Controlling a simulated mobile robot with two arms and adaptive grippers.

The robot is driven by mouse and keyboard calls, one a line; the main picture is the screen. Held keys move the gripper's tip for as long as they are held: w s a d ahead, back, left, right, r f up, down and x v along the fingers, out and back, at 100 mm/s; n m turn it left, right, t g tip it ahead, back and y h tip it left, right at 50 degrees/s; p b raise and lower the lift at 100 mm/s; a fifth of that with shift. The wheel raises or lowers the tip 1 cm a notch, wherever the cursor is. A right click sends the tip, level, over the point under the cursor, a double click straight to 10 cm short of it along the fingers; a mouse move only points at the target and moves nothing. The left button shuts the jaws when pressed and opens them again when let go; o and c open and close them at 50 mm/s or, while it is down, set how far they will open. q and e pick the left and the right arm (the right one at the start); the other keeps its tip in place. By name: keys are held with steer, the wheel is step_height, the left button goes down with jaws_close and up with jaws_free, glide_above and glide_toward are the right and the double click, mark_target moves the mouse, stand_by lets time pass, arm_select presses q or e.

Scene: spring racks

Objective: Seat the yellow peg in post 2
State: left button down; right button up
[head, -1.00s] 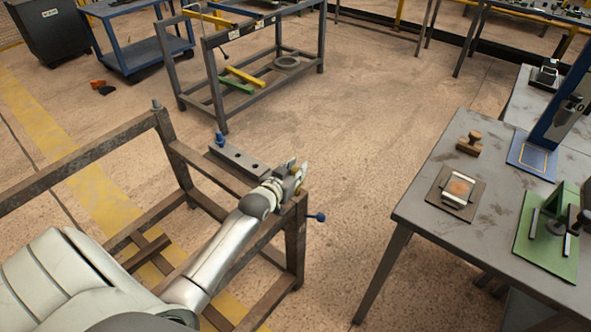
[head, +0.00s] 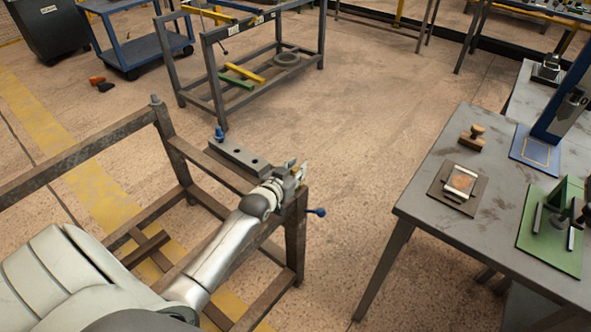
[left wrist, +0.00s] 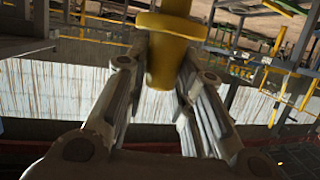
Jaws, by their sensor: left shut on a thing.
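My left gripper (head: 296,172) is over the near corner post (head: 296,240) of the rusty rack. It is shut on the yellow peg (left wrist: 172,28), which has a wide collar and a narrower end between the fingers in the left wrist view. In the head view the peg is mostly hidden by the gripper. I cannot tell whether it touches the post, and no post number is readable. My right gripper is not in view.
A grey block with holes (head: 240,158) lies on the rack's top rail, with a blue peg (head: 219,134) at its far end. A blue-ended handle (head: 316,212) sticks out from the corner post. A grey table (head: 418,205) stands to the right, with clear floor between.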

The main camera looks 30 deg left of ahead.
arm_select(q)
steer(key=shift+w+f+b, duration=0.1)
steer(key=shift+f+b, duration=0.8)
steer(key=shift+f, duration=0.4)
steer(key=c, duration=1.2)
jaws_free()
steer(key=shift+c, duration=0.2)
steer(key=shift+o, duration=0.5)
steer(key=shift+f, duration=0.1)
steer(key=shift+f, duration=0.15)
steer(key=v, duration=1.2)
